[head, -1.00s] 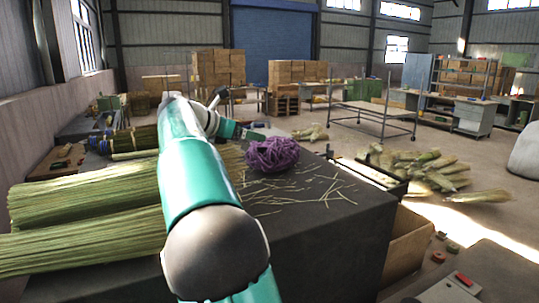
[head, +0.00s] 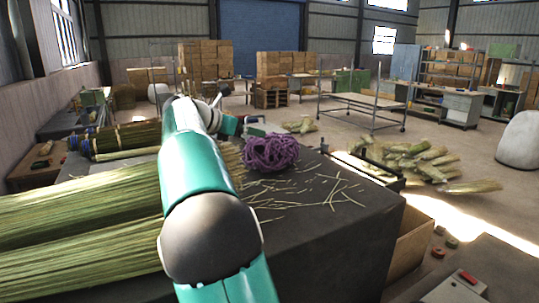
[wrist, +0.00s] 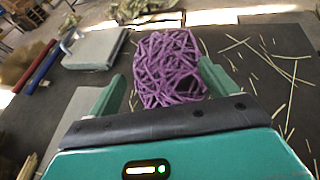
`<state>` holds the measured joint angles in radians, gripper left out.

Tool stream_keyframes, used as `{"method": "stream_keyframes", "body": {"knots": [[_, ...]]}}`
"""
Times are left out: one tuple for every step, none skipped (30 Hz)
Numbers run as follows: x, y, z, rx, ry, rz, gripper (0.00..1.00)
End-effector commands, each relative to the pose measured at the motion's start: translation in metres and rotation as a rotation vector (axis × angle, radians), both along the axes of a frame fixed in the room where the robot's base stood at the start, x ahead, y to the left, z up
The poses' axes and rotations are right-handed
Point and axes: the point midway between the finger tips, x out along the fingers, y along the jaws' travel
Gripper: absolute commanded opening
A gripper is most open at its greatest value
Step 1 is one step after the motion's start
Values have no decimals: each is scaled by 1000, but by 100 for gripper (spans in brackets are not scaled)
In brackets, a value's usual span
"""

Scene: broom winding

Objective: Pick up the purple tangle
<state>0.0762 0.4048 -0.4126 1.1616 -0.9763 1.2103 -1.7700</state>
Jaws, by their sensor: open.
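The purple tangle (head: 271,153) is a loose ball of cord on the dark table top (head: 330,235), near its far edge. In the wrist view the tangle (wrist: 169,68) lies just ahead of my gripper (wrist: 160,88). The two green fingers are open, one on each side of the tangle's near part, with nothing held between them. I cannot tell whether either finger touches it. In the head view my arm covers part of the table, and the fingers show only small beside the tangle.
Bundles of long green straw (head: 80,220) lie left of my arm. Loose straw stalks (head: 335,190) are scattered right of the tangle. A grey flat block (wrist: 95,48) sits left of the tangle in the wrist view. More bundles (head: 415,160) lie on the floor beyond the table.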

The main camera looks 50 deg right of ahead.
Motion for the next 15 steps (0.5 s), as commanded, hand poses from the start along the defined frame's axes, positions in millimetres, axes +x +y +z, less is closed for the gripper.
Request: {"method": "stream_keyframes", "body": {"knots": [[-2,-10,-4,0,1,-4,85],[-2,-15,-6,0,0,-3,85],[-3,-21,-8,0,-1,-4,85],[-3,-25,-10,0,-1,-4,85],[-3,-28,-11,1,-1,-3,85],[-3,-31,-13,1,-2,-2,85],[-3,-33,-14,1,-1,-3,85],[-2,-35,-14,1,-1,-3,85],[-2,-36,-15,1,-1,-3,85],[-3,-38,-16,1,0,-2,85],[-3,-40,-17,1,0,-2,85],[-3,-43,-19,0,0,-2,85],[-4,-46,-21,0,0,-2,85],[-4,-49,-23,0,0,-3,85],[-6,-55,-27,0,1,-4,85]]}}
